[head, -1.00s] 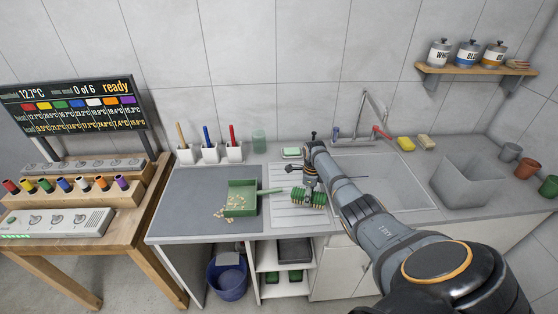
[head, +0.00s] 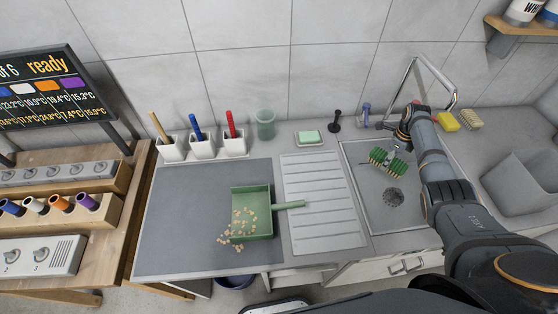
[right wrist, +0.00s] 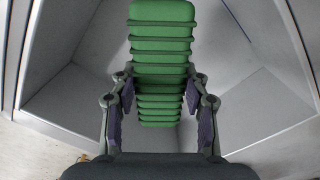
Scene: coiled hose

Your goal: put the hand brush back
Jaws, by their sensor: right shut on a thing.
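The hand brush (head: 388,161), green with ridged rows, is in my right gripper (head: 393,150), over the sink basin in the head view. The right wrist view shows the green ridged brush (right wrist: 162,65) between the two fingers (right wrist: 160,105), which press it from both sides. The green dustpan (head: 264,228) lies on the counter, its handle pointing right onto the drainboard. Tan crumbs (head: 238,226) lie in the pan and on the grey mat beside it. My left gripper is not in view.
The sink (head: 365,203) has a tall faucet (head: 402,75) behind it. A soap dish (head: 309,139), a green cup (head: 265,125) and white holders (head: 203,146) with coloured handles line the wall. A yellow sponge (head: 448,121) and a grey bin (head: 520,185) are at right. The mat (head: 180,225) is mostly clear.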

